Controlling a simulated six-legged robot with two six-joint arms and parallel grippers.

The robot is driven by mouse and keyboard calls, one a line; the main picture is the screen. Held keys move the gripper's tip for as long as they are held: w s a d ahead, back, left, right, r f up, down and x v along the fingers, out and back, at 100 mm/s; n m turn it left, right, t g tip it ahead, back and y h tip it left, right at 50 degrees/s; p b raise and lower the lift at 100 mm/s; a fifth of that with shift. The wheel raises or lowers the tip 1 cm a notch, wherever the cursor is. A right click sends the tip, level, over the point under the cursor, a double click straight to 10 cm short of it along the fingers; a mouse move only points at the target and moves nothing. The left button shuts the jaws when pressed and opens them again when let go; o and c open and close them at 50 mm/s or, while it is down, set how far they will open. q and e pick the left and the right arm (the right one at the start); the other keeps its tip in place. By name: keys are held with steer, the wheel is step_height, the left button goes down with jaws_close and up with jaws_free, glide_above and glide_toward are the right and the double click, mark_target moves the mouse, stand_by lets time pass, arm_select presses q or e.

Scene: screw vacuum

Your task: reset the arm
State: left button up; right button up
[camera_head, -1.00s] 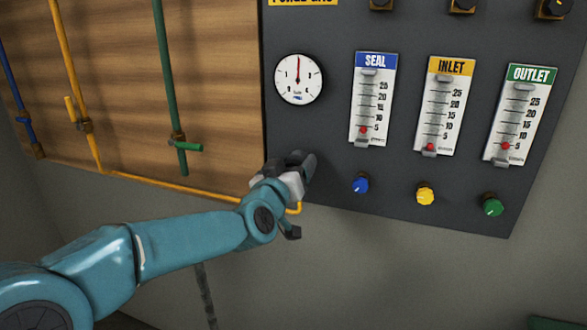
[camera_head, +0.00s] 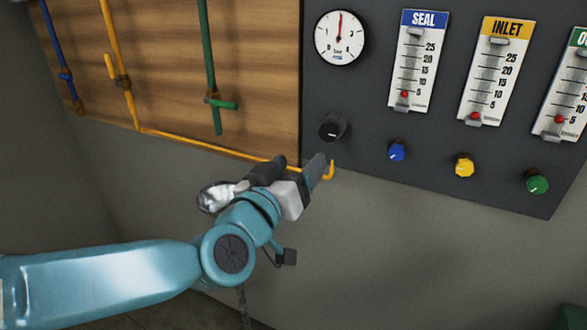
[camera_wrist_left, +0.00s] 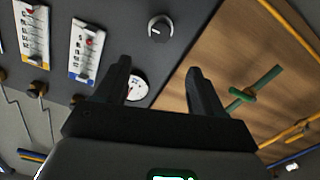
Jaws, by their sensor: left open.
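My left arm comes in from the left in the head view. Its gripper (camera_head: 294,173) is open and empty, below and left of the black knob (camera_head: 332,128) on the dark panel (camera_head: 390,150). In the left wrist view the two fingers (camera_wrist_left: 160,85) stand well apart with nothing between them. The black knob (camera_wrist_left: 159,27) shows beyond them, apart from the fingertips. My right gripper is in neither view.
The panel bears a round gauge (camera_head: 340,38), SEAL (camera_head: 417,60) and INLET (camera_head: 497,70) meters, and blue (camera_head: 397,150), yellow (camera_head: 464,165) and green (camera_head: 537,182) knobs. Pipes with valve handles run over the wooden board (camera_head: 170,70) at left. A yellow pipe (camera_head: 215,151) passes behind my gripper.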

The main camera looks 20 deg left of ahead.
arm_select(q)
steer(key=shift+s, duration=0.35)
steer(key=shift+a, duration=0.1)
step_height(320, 180, down, 32)
steer(key=r+m+g+p, duration=0.1)
steer(key=g+p, duration=0.3)
steer(key=g, duration=0.5)
steer(key=s+d+f+g+h, duration=0.1)
steer(key=s+d+f+g, duration=0.2)
steer(key=s+f, duration=0.5)
steer(key=s+d+f+g+h+p, duration=0.1)
steer(key=s+d+f+g, duration=0.3)
steer(key=s+f, duration=0.5)
steer(key=s+g+h, duration=0.1)
steer(key=s, duration=0.2)
steer(key=shift+s+d+f+g+p, duration=0.15)
steer(key=shift+s+d+g+p, duration=0.1)
steer(key=shift+d+g+p, duration=0.05)
